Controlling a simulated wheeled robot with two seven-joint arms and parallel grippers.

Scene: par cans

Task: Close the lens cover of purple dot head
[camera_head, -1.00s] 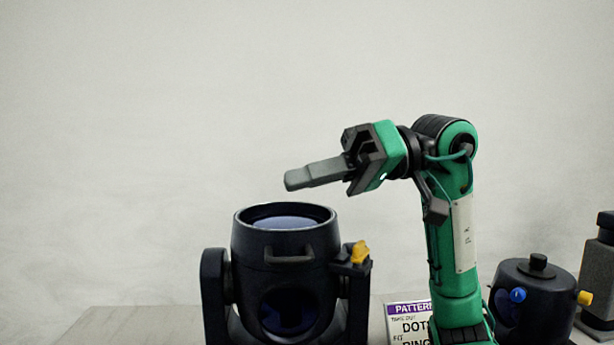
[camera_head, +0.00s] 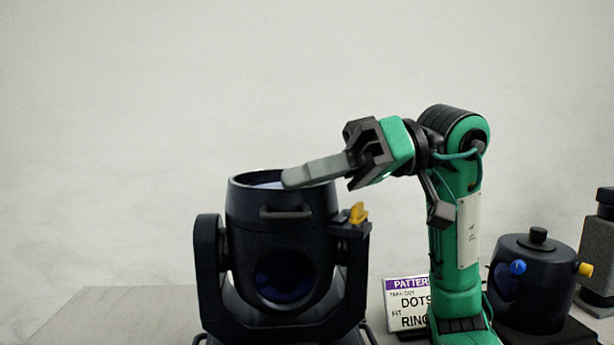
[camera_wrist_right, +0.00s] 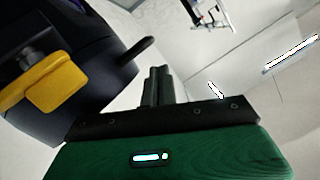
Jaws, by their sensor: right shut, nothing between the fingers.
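A dark navy stage-light head (camera_head: 285,235) stands in its yoke, its round open end facing up with a pale bluish lens (camera_head: 268,185) inside. I see no purple dot on it, and cannot make out the lens cover. A handle (camera_head: 286,213) is on its front and a yellow latch (camera_head: 357,213) on its right side. The latch also shows in the right wrist view (camera_wrist_right: 60,83), beside the dark head. My right gripper (camera_head: 287,178) is shut and empty, its fingertips overlapping the rim in the picture; contact cannot be told. My left gripper is out of view.
A sign (camera_head: 405,310) with a purple band reading "DOTS" and "RING" stands right of the head, partly behind my right arm. A dark round can (camera_head: 530,285) with blue and yellow knobs stands farther right, near a grey block (camera_head: 600,250). The table (camera_head: 110,320) is clear at left.

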